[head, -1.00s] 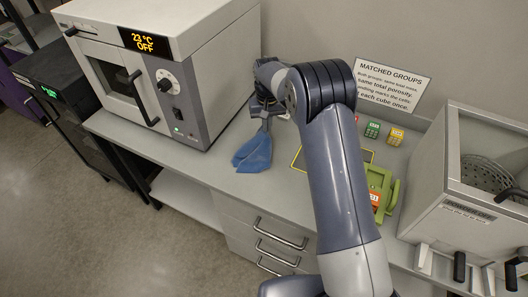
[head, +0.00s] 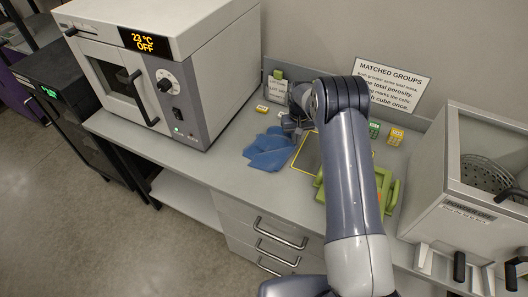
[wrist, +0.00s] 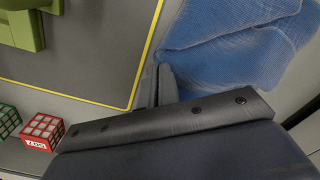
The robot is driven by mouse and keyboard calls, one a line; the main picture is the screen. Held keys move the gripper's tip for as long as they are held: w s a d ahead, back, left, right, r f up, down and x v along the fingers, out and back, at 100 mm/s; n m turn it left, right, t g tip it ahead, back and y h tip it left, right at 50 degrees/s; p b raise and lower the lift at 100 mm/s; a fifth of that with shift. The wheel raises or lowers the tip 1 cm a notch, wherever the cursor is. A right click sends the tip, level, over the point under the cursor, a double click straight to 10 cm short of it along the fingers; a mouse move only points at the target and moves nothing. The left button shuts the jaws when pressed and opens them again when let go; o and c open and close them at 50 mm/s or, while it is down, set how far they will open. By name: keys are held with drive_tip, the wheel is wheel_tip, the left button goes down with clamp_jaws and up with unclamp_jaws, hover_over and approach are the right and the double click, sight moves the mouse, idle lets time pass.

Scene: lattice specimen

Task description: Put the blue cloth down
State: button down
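The blue cloth (head: 268,150) lies crumpled and mostly spread on the bench in front of the oven's right side, left of the yellow-outlined area. In the wrist view the cloth (wrist: 235,45) fills the upper right, and a corner of it reaches the fingertips. My gripper (head: 293,128) is low over the bench at the cloth's right end. In the wrist view my gripper's fingers (wrist: 160,72) are close together with the cloth's corner at their tips. The pinch itself is mostly hidden.
A grey oven (head: 165,75) stands on the left. Small green and yellow cubes (head: 396,137) and a sign (head: 393,85) are behind. A grey basket unit (head: 470,185) stands at right.

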drive_tip(key=c, duration=1.2)
unclamp_jaws()
drive_tip(key=shift+r, duration=0.15)
drive_tip(key=d+r, duration=0.1)
drive_tip(key=r, duration=0.2)
drive_tip(key=d+r, duration=0.1)
drive_tip(key=r, duration=0.2)
drive_tip(key=w+d+r, duration=0.1)
drive_tip(key=d+r, duration=0.1)
drive_tip(key=r, duration=0.1)
drive_tip(key=shift+w+r, duration=0.1)
drive_tip(key=shift+r, duration=0.3)
drive_tip(key=shift+c, duration=0.2)
drive_tip(key=shift+a+f, duration=0.15)
drive_tip(key=shift+a, duration=0.2)
drive_tip(key=shift+c, duration=1.4)
drive_tip(key=a+f, duration=0.1)
drive_tip(key=a, duration=0.3)
drive_tip(key=s+a+f, duration=0.1)
drive_tip(key=a, duration=0.3)
drive_tip(key=s+a+f, duration=0.1)
drive_tip(key=a, duration=0.3)
drive_tip(key=shift+f, duration=0.15)
clamp_jaws()
drive_tip(key=shift+a+f, duration=0.25)
drive_tip(key=shift+f, duration=1.2)
